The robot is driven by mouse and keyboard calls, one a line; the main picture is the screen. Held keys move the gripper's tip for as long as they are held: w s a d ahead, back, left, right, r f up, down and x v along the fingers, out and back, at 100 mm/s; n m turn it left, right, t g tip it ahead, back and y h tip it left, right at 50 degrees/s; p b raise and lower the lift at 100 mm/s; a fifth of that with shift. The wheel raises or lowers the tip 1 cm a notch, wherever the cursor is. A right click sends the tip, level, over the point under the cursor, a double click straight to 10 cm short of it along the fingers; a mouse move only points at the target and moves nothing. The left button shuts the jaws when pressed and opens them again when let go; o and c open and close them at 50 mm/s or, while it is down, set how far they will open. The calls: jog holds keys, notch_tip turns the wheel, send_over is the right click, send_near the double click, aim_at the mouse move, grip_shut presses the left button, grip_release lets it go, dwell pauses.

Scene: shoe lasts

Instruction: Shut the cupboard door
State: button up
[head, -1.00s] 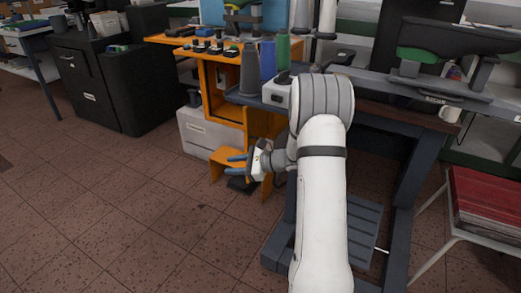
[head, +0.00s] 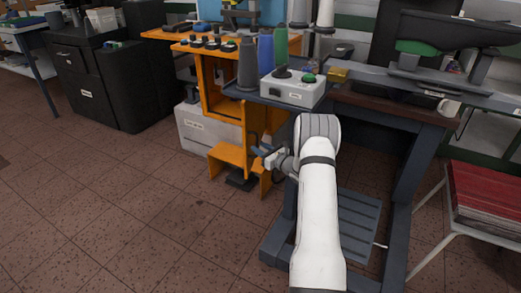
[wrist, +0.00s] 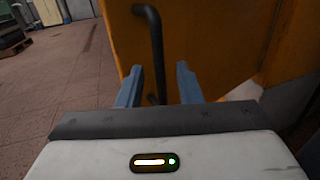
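The orange cupboard (head: 211,93) stands under the workbench, and its inside shows in the head view. An orange panel, which looks like its door (head: 257,118), stands out from it beside my gripper. In the wrist view the orange panel (wrist: 215,40) fills the upper right and bears a black upright bar handle (wrist: 154,45). My gripper (wrist: 159,86) is open, with its blue fingers on either side of the handle in the picture. I cannot tell whether they touch it. In the head view my gripper (head: 262,152) is partly hidden by my wrist.
An orange step (head: 231,156) juts out at the cupboard's foot. A dark workbench frame (head: 400,185) stands to the right, with a control box (head: 292,92) and spools (head: 266,55) above. A red stack on a stool (head: 485,190) is far right. The tiled floor at left is clear.

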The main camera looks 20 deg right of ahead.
jog(key=shift+w+a, duration=0.2)
jog(key=shift+w, duration=0.25)
jog(key=shift+c, duration=0.2)
grip_shut()
